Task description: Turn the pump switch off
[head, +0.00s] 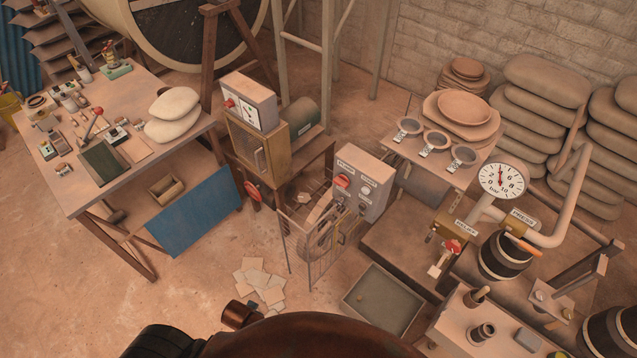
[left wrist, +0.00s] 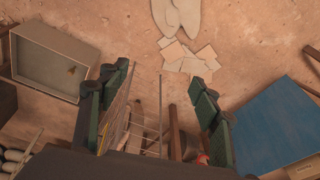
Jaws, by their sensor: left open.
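A grey control box (head: 364,185) stands beside a wire guard in the middle of the head view. A red rotary knob (head: 342,181) sits on its front under a small label too small to read surely. A second box (head: 249,102) with a red switch (head: 230,103) stands on a wooden cabinet further back. My right gripper is not in view.
The wire guard (left wrist: 142,128) shows between and behind the left fingers. A shallow tray (head: 383,300), scattered paper sheets (head: 262,284) and a blue panel (head: 196,211) surround open floor. A cluttered workbench (head: 150,152) stands left; a pressure gauge (head: 502,181) and pipework stand right.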

